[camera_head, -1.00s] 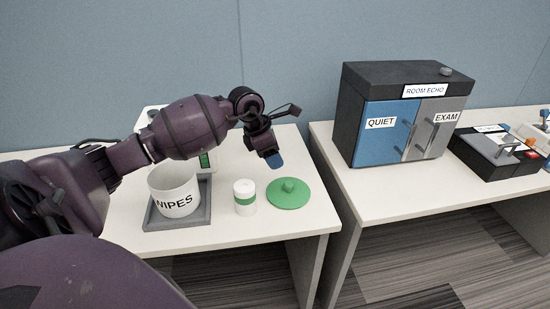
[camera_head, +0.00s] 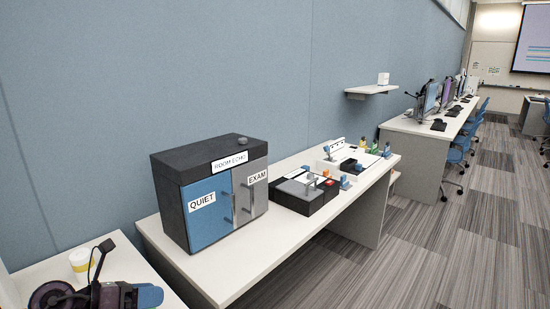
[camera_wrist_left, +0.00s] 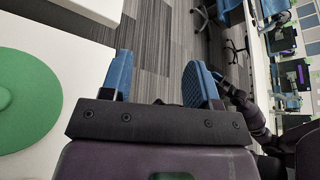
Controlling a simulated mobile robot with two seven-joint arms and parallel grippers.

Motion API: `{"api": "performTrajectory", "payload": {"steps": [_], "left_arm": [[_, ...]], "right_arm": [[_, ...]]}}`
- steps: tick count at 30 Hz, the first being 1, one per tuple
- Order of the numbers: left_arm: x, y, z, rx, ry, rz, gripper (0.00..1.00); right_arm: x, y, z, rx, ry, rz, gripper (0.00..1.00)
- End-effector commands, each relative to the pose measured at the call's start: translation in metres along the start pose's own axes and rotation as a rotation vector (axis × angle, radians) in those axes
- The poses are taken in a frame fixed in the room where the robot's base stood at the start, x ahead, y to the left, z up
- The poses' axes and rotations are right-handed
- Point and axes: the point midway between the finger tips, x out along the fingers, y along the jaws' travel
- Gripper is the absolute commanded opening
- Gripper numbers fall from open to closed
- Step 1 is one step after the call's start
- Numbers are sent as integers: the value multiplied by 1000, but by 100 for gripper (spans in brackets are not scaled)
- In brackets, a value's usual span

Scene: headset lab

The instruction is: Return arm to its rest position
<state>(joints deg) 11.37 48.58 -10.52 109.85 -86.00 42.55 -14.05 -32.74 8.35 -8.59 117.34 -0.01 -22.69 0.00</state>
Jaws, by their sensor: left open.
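My left gripper (camera_wrist_left: 160,82) shows in the wrist view with its two blue fingers spread apart and nothing between them. In the head view only part of the left arm shows at the bottom left corner, with one blue finger (camera_head: 149,295) near the left table's front edge. A round green lid (camera_wrist_left: 22,98) lies on the white table at the left of the wrist view, apart from the fingers. My right gripper is not seen clearly in either view.
A cabinet (camera_head: 200,170) with QUIET and EXAM doors stands on the middle white table. Black boxes (camera_head: 305,195) sit further right. A white and yellow cup (camera_head: 82,262) stands on the left table. Striped carpet (camera_head: 430,245) lies open at the right.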

Motion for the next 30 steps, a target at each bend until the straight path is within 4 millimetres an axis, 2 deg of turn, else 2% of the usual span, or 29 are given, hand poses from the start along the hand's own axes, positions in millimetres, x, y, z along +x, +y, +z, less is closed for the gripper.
{"api": "performTrajectory", "payload": {"steps": [3,7,12,17,23,27,30], "left_arm": [[4,-23,1,-184,-215,-77,55],[-4,-36,6,-408,-449,-126,55],[-26,-34,3,-735,-738,-137,55],[-51,-20,-17,-1064,-986,-92,55],[-81,-1,-71,-1494,-1252,45,55],[-98,3,-123,-1798,-1397,194,55],[-107,-3,-166,-2013,-1476,329,55]], "right_arm": [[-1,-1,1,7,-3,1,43],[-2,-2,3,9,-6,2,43],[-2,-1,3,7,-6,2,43],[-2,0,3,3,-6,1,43],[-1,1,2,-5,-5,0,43],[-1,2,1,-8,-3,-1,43],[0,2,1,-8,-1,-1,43]]}}
